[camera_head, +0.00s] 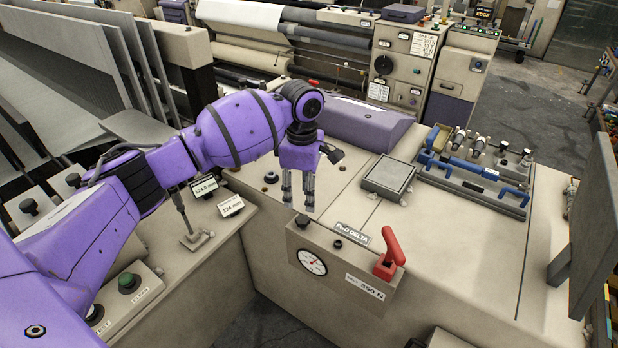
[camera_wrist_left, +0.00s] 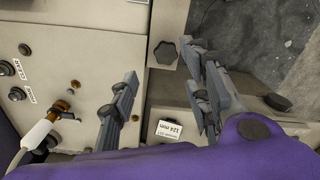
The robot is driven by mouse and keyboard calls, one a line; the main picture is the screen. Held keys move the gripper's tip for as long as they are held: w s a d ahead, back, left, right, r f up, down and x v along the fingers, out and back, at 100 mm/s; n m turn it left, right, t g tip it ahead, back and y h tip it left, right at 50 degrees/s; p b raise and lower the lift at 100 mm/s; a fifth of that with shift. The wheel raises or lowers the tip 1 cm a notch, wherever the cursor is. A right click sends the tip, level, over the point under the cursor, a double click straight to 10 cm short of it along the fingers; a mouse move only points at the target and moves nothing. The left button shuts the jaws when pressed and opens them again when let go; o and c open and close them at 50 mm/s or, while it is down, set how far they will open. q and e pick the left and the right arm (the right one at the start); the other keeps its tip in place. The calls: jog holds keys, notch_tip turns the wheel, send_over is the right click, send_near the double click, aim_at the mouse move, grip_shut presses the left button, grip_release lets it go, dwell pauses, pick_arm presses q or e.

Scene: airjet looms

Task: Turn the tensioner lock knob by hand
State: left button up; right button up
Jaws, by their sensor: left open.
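My left gripper (camera_head: 298,204) points down, open and empty, above the front corner of the gauge box. A black knob (camera_head: 302,221) sits on that box, just below the fingertips. In the left wrist view, a black lobed knob (camera_wrist_left: 165,53) lies between and beyond the open fingers (camera_wrist_left: 160,66), with no contact visible. It appears to be the same knob. A smaller dark knob (camera_head: 338,243) is further right on the box. No label marks which one is the tensioner lock. My right gripper is not in view.
The gauge box carries a dial (camera_head: 312,262) and a red lever (camera_head: 388,255) right of the gripper. A blue tool tray (camera_head: 470,175) lies at right. Floor shows in front of the box.

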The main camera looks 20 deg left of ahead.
aim_at(302, 219)
pick_arm(q)
jog(key=shift+s, duration=0.15)
jog(key=shift+s+f, duration=0.6)
jog(key=shift+f, duration=0.35)
jog(key=f, duration=0.5)
jog(key=shift+w+f, duration=0.1)
jog(key=shift+w, duration=0.1)
jog(key=shift+f, duration=0.25)
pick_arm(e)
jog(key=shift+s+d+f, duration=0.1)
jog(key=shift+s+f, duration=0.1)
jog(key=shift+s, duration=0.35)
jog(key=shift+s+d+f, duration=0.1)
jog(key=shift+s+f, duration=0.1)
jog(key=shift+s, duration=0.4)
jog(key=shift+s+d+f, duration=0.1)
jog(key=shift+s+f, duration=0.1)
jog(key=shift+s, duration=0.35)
pick_arm(q)
jog(key=shift+w+f, duration=0.1)
jog(key=shift+f, duration=0.05)
jog(key=c, duration=1)
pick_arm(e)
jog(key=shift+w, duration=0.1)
pick_arm(q)
jog(key=shift+c, duration=0.2)
